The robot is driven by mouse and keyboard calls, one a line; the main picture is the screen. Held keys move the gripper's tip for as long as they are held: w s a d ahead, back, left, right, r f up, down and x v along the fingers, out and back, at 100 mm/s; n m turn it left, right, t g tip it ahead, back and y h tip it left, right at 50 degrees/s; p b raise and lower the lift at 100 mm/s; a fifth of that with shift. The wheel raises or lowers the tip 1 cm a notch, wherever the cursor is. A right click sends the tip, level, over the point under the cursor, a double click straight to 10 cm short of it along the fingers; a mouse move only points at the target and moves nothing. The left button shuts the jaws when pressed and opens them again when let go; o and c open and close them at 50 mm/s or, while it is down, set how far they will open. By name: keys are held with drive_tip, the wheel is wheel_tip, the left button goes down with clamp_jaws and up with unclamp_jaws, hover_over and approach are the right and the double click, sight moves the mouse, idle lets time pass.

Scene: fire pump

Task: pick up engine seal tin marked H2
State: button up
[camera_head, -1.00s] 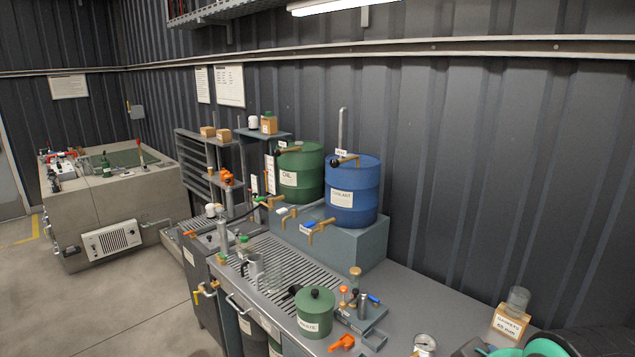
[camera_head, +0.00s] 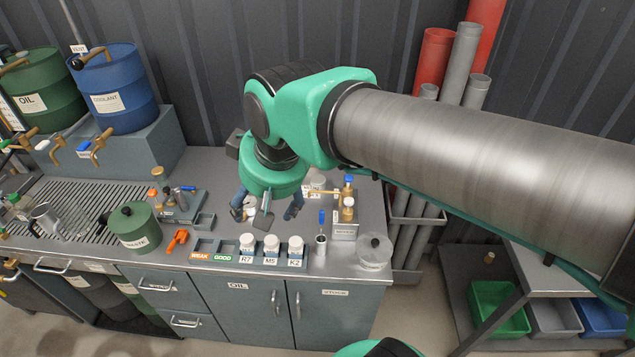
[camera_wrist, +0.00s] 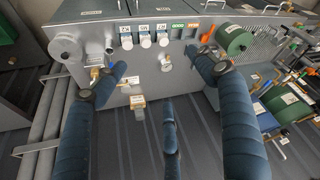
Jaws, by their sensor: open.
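No label reading H2 is legible in either view. Three white-lidded containers stand in a row at the bench front, labelled R7 (camera_head: 247,245), M5 (camera_head: 271,246) and K2 (camera_head: 295,249). They also show upside down in the wrist view, at its top (camera_wrist: 144,40). My gripper (camera_head: 267,207) is above the bench, behind this row, pointing down with its blue fingers apart. In the wrist view my gripper (camera_wrist: 157,70) is open and empty. My arm hides part of the bench back.
A green waste can (camera_head: 134,228) and orange item (camera_head: 178,240) are left of the row. A slim cylinder with a blue top (camera_head: 321,240), a brass-valved block (camera_head: 345,220) and a clear jar (camera_head: 375,252) stand right. Pipes (camera_head: 460,62) stand beyond the bench.

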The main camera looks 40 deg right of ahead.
drive_tip(key=w+d+g+p, duration=0.1)
drive_tip(key=w+d, duration=0.3)
drive_tip(key=w, duration=0.3)
drive_tip(key=w+d+p, duration=0.2)
drive_tip(key=w+d, duration=0.2)
drive_tip(key=w, duration=0.3)
drive_tip(key=m+g+p, duration=0.2)
drive_tip(key=g+p, duration=0.2)
drive_tip(key=p, duration=0.3)
hover_over(317, 179)
wheel_tip(317, 179, down, 29)
drive_tip(key=shift+d+f, duration=0.15)
drive_tip(key=shift+f, duration=0.05)
drive_tip(key=shift+w, duration=0.1)
wheel_tip(317, 179, down, 8)
drive_tip(key=shift+f, duration=0.3)
